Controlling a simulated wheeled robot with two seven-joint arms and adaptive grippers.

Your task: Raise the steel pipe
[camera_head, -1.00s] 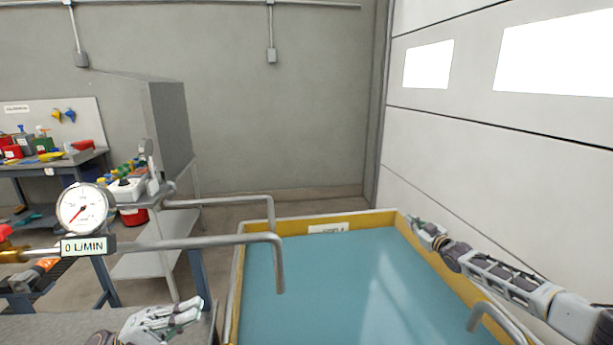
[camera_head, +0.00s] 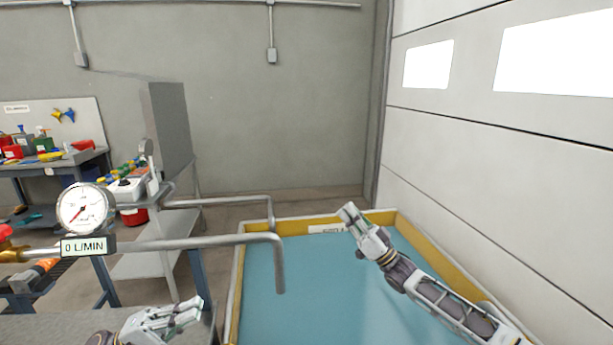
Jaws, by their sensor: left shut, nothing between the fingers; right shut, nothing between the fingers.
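A bent steel pipe (camera_head: 220,241) runs right from the gauge side and turns down over the blue-floored tank. A second bent steel pipe (camera_head: 225,203) lies behind it. I cannot tell which pipe the task means. My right gripper (camera_head: 350,214) is shut and empty above the far part of the tank, to the right of both pipe ends and apart from them. My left gripper (camera_head: 190,309) is shut and empty low at the left, over the grey bench, below the nearer pipe.
The yellow-rimmed tank (camera_head: 456,272) fills the lower middle. A round gauge (camera_head: 85,208) with a "0 L/MIN" display (camera_head: 88,246) is at the left. A grey bench top (camera_head: 50,327) is at lower left. A cluttered workbench (camera_head: 60,163) stands farther back.

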